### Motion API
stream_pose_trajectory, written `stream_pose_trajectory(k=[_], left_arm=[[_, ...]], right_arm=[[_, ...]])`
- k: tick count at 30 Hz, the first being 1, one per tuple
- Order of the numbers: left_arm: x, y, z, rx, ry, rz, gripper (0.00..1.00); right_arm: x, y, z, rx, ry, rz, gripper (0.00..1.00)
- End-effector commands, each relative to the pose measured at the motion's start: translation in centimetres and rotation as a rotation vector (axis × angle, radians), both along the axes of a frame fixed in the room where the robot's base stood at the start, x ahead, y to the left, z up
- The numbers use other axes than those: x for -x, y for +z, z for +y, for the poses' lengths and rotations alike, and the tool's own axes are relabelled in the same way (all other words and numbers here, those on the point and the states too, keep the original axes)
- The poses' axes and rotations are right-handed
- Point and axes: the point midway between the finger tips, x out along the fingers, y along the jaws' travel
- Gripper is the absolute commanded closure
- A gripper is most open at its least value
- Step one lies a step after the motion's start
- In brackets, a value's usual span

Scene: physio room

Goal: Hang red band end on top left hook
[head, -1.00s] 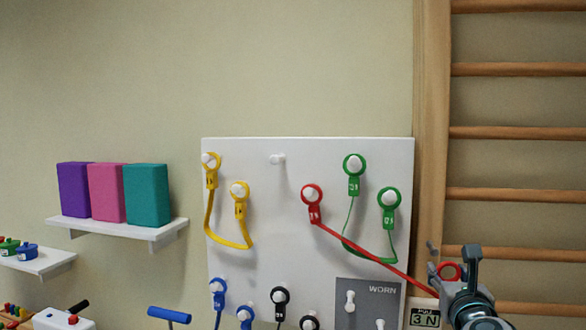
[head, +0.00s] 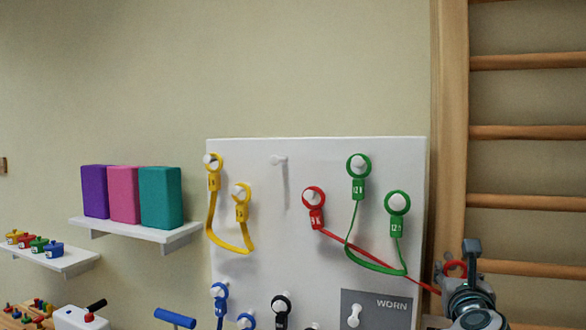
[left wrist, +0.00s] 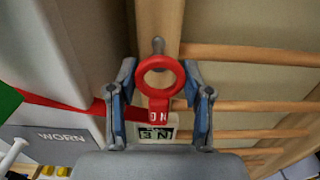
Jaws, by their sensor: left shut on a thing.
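In the head view, the red band (head: 375,260) has one ring end (head: 313,196) on a white hook of the white board (head: 300,240). The band runs down right to my left gripper (head: 457,272), which is shut on the other end and holds it right of the board, in front of the wooden post. A bare white hook (head: 278,160) is up and left of the hung red ring. My right gripper is out of view.
Yellow (head: 230,248) and green (head: 375,265) bands hang either side of the bare hook; the red band crosses the green one. Blue and black rings are below. A grey WORN panel (head: 388,303) is lower right. Wooden wall bars (head: 530,202) stand right; shelves with blocks (head: 159,198) stand left.

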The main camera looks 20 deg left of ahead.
Motion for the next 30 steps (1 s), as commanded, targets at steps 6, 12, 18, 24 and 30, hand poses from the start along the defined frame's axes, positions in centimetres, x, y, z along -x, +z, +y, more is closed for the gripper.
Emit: stream_pose_trajectory(k=[6, 12, 18, 24, 30], left_arm=[[0.0, 0.0, -0.2, -0.001, 0.000, 0.000, 1.00], [0.0, -0.1, -0.8, -0.005, -0.001, 0.000, 1.00], [0.1, -0.1, -1.0, -0.005, -0.001, 0.000, 1.00], [0.0, -0.1, -1.4, -0.003, 0.000, 0.000, 1.00], [0.0, -0.1, -1.2, -0.001, 0.001, 0.001, 1.00]], right_arm=[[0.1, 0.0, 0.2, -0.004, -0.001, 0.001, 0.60], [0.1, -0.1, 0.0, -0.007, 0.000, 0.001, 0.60], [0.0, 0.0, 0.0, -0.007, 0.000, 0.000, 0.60], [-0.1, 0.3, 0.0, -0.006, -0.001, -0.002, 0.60], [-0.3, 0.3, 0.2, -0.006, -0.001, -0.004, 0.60]])
